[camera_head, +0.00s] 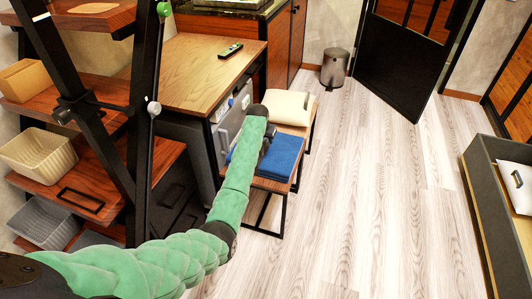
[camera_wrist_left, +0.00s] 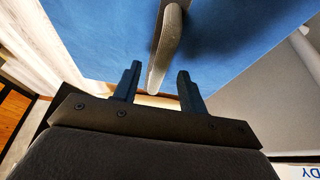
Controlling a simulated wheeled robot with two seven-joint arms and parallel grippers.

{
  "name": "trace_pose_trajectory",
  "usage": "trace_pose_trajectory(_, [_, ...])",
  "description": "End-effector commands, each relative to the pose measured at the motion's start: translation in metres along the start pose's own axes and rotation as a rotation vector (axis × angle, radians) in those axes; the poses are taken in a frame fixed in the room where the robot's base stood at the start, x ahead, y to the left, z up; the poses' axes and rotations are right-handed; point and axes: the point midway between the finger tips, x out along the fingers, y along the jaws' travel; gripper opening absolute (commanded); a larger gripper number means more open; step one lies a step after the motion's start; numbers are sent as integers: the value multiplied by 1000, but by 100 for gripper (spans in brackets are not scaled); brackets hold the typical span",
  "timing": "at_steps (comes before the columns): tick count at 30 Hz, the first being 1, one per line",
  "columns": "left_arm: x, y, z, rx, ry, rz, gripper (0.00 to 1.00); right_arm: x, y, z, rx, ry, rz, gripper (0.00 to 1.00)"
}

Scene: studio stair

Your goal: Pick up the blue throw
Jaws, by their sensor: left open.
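The blue throw (camera_head: 284,158) lies folded on the near end of a low wooden bench with black legs (camera_head: 272,186). My left gripper (camera_head: 268,140) is over the throw, its fingers partly hidden by my arm. In the left wrist view the blue throw (camera_wrist_left: 100,35) fills the upper middle. The left gripper (camera_wrist_left: 159,72) is open there, with its two dark fingers apart. A grey rounded strip (camera_wrist_left: 170,45) shows in front of the blue between the fingertips. I cannot tell what it is, or whether the fingers touch anything. My right gripper is not in view.
A cream folded item (camera_head: 288,107) lies on the bench's far end. A wooden desk (camera_head: 195,75) with a remote (camera_head: 230,51) stands to the left. Shelves with baskets (camera_head: 38,155) are at far left. A bin (camera_head: 335,67) stands at the back.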

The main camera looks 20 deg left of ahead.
Motion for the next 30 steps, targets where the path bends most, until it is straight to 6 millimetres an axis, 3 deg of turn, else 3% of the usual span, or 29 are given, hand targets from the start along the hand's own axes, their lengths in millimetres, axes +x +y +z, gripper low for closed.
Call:
trace_pose_trajectory(6, [23,1,0,0,-1,1,42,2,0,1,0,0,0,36])
trace_pose_trajectory(14, [26,1,0,0,0,1,42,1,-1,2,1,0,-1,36])
trace_pose_trajectory(15, [26,1,0,0,0,1,40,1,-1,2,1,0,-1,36])
trace_pose_trajectory(21, [26,1,0,0,0,0,1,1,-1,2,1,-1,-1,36])
trace_pose_trajectory(30, [26,1,0,0,0,0,0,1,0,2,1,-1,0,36])
